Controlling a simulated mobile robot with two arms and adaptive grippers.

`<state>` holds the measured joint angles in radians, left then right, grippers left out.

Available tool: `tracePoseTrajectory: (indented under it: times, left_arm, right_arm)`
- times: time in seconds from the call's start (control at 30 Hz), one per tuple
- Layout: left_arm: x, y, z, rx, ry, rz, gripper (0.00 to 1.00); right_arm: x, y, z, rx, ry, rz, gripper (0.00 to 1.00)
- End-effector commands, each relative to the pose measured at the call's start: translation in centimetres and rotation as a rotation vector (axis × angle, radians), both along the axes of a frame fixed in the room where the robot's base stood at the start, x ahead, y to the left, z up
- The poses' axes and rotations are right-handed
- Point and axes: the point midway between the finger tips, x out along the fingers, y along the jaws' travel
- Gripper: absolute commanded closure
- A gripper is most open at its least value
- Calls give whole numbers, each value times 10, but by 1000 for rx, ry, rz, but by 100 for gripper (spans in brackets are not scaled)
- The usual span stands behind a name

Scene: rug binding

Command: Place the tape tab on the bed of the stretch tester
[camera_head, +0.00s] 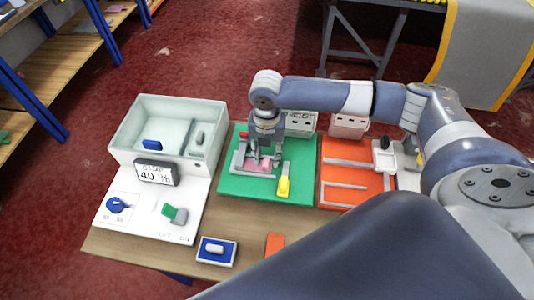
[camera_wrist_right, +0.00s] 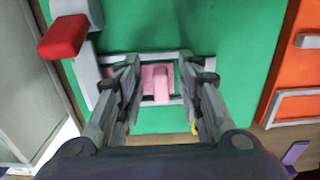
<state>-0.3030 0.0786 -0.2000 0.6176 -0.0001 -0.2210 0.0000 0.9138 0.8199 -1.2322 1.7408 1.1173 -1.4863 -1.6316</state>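The pink tape tab (camera_wrist_right: 159,82) lies within a grey frame on the green board (camera_head: 235,180). It shows as a small pink patch (camera_head: 264,163) in the head view. My right gripper (camera_head: 265,157) is directly above it, pointing down. In the right wrist view its two fingers (camera_wrist_right: 163,95) are spread on either side of the pink piece, with a visible gap. Whether the fingertips touch the board cannot be told. The green board carries a yellow handle (camera_head: 283,186) and a red block (camera_wrist_right: 64,36). My left gripper is not in view.
An orange station (camera_head: 330,175) with grey rails stands right of the green board. A pale open box (camera_head: 140,115) and a "DAMP 40 %" display (camera_head: 156,172) stand left. A blue tray (camera_head: 231,251) and an orange piece (camera_head: 274,244) lie near the front edge.

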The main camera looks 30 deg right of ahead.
Motion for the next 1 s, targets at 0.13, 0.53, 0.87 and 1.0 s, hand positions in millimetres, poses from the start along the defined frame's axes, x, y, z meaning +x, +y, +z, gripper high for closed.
tracePoseTrajectory:
  times: [0.13,0.53,0.87,1.0]
  left_arm:
    - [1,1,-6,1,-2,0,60]
    - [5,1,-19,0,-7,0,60]
    - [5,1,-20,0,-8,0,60]
    - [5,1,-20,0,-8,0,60]
  right_arm:
    - [1,0,22,2,-6,2,66]
    - [1,0,101,1,-3,1,66]
    - [1,0,117,1,-1,-1,66]
    - [1,0,117,1,-1,-1,66]
